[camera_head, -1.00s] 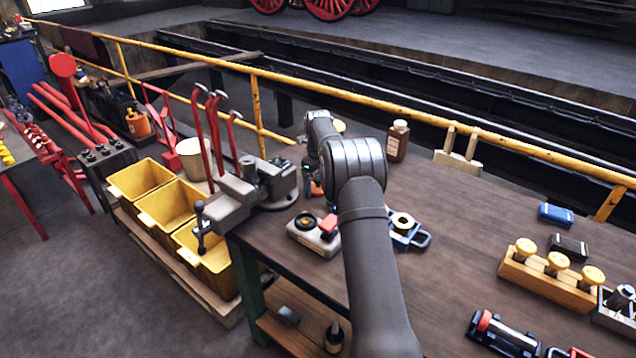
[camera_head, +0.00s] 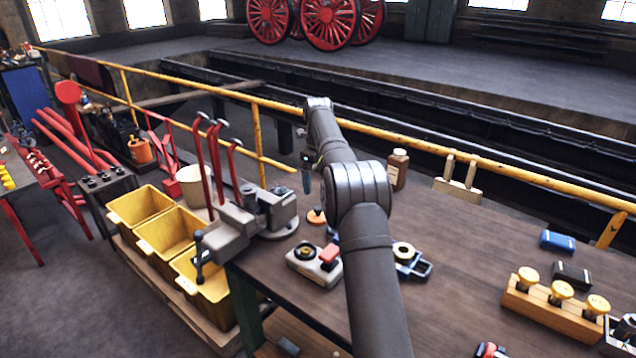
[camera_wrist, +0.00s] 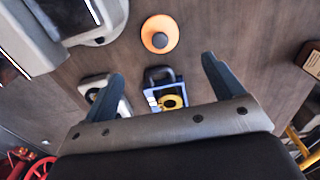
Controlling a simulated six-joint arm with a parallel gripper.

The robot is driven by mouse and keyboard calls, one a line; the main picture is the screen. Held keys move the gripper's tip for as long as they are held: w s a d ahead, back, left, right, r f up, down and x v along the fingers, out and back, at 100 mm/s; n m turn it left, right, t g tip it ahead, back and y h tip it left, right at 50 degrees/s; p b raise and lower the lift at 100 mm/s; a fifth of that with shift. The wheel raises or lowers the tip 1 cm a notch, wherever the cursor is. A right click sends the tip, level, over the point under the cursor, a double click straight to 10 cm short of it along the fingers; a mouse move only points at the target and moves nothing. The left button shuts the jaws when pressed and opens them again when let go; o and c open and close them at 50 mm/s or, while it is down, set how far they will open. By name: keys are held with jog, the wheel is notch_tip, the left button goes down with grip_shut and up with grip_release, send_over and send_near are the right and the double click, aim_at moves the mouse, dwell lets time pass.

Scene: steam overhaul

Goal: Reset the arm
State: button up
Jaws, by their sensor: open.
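My gripper (camera_wrist: 160,88) shows in the wrist view with its two dark fingers spread apart and nothing between them. In the head view part of my gripper (camera_head: 307,172) shows above the brown workbench (camera_head: 460,240), just left of my arm. Below it an orange round piece with a dark knob (camera_head: 317,216) lies on the bench; it also shows in the wrist view (camera_wrist: 159,35).
A grey vise (camera_head: 240,222) stands at the bench's left edge beside a box with a red button (camera_head: 318,262). A brown bottle (camera_head: 397,170) stands at the back. A wooden rack with yellow-topped pieces (camera_head: 555,305) is at right. A yellow railing (camera_head: 440,148) runs behind the bench.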

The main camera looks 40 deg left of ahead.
aim_at(318, 208)
notch_tip(318, 208, down, 12)
jog(key=shift+f, duration=0.25)
jog(key=shift+r, duration=2.2)
